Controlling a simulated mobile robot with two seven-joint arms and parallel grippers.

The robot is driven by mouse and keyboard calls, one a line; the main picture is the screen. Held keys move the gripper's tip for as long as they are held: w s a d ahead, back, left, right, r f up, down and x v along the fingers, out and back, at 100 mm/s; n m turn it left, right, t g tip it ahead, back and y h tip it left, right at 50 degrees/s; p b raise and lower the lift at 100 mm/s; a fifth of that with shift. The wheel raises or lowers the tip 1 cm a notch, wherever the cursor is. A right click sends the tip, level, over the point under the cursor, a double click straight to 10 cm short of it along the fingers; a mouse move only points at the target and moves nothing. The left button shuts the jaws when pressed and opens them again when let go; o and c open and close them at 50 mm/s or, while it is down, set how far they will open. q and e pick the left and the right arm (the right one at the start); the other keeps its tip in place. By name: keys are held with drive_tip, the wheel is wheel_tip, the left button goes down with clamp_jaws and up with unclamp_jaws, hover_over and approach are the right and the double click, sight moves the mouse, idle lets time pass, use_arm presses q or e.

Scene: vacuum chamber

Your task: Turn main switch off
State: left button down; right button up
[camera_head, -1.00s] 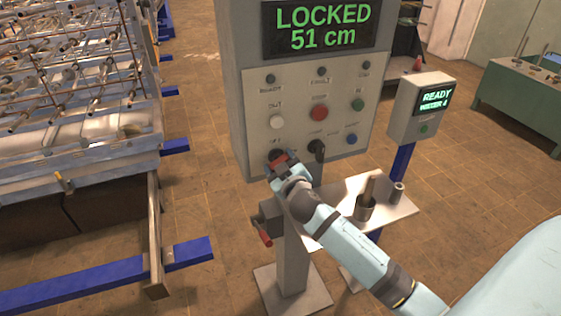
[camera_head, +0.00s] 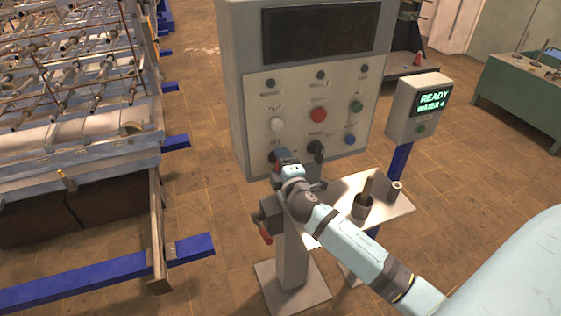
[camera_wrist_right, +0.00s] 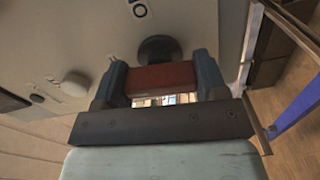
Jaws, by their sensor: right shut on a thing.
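The main switch has a black round base (camera_wrist_right: 160,48) and a red handle (camera_wrist_right: 162,78). In the head view the switch base (camera_head: 273,156) is at the lower left of the control panel (camera_head: 297,115), partly hidden by my right gripper (camera_head: 284,160). In the right wrist view my right gripper (camera_wrist_right: 162,82) has its two fingers on either side of the red handle, shut on it. The panel's display (camera_head: 320,33) is dark and blank. My left gripper is not in view.
A black selector knob (camera_head: 317,150) sits right of the switch, with several buttons above. A small shelf (camera_head: 390,212) with a metal cup (camera_head: 362,207) is below right. A green READY screen (camera_head: 433,101) stands right. A metal tube rack (camera_head: 70,70) is at left.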

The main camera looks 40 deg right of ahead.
drive_tip(key=shift+n, duration=0.8)
drive_tip(key=o, duration=0.9)
drive_tip(key=shift+o, duration=0.2)
drive_tip(key=shift+s, duration=0.1)
drive_tip(key=shift+s+a+f, duration=0.1)
drive_tip(key=shift+s+a, duration=0.05)
drive_tip(key=shift+s, duration=0.15)
drive_tip(key=b+v, duration=0.2)
drive_tip(key=v, duration=1.1)
drive_tip(key=shift+b, duration=0.4)
